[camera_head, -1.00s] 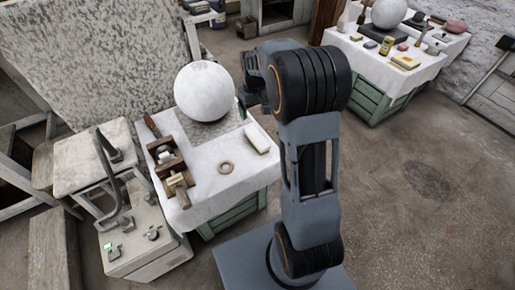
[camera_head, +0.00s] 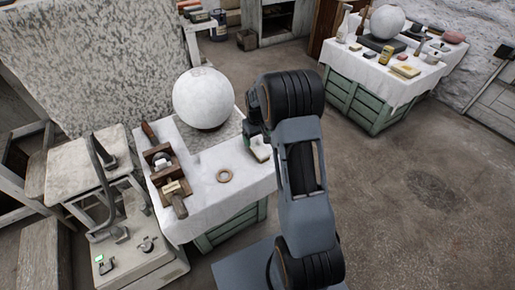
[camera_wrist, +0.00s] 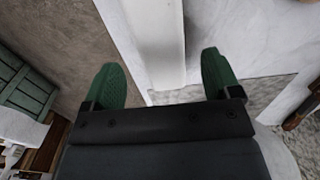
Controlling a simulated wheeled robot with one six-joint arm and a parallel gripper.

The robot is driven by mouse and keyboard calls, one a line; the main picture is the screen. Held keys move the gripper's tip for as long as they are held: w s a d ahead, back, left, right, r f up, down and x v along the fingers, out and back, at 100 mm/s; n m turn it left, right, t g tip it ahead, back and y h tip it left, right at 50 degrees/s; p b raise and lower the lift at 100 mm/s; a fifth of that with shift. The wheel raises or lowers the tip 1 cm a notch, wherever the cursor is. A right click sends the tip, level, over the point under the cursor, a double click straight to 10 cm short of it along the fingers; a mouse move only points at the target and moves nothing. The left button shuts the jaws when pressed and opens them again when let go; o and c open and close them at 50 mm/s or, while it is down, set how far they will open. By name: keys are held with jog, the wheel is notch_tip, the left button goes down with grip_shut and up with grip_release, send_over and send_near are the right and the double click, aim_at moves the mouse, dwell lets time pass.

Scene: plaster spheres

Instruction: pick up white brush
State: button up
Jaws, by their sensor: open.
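The white brush (camera_head: 261,152) is a pale block lying near the right edge of the white-draped table, right of the large white sphere. In the wrist view, a long pale block that looks like the brush (camera_wrist: 155,35) runs from the top edge down between my fingers. My gripper (camera_wrist: 163,78) is open, with one green fingertip on either side of the block's near end. I cannot tell whether the fingers touch it. In the head view, my arm hides part of the gripper and the brush's right side.
The large sphere (camera_head: 203,98) stands on a grey slab close to my gripper. A second draped table (camera_head: 385,80) with another sphere stands at back right. Floor at right is clear.

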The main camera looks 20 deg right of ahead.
aim_at(257, 143)
jog(key=f, duration=0.2)
jog(key=f+b, duration=0.1)
jog(key=f, duration=0.1)
jog(key=shift+s+f, duration=0.2)
jog(key=shift+f, duration=0.2)
jog(key=shift+r, duration=0.1)
jog(key=c, duration=1.1)
jog(key=shift+r, duration=0.1)
jog(key=shift+r, duration=0.3)
notch_tip(257, 143, up, 2)
jog(key=shift+r+p, duration=0.1)
jog(key=shift+p, duration=0.35)
jog(key=s+a+r+p, duration=0.1)
jog(key=s+a+r, duration=0.1)
jog(key=s+r, duration=0.1)
jog(key=s+a+r, duration=0.3)
jog(key=s, duration=0.2)
jog(key=s+a+r+p, duration=0.1)
jog(key=s+a+r, duration=0.1)
jog(key=s+r, duration=0.2)
jog(key=shift+a+p, duration=0.2)
jog(key=shift+p, duration=0.1)
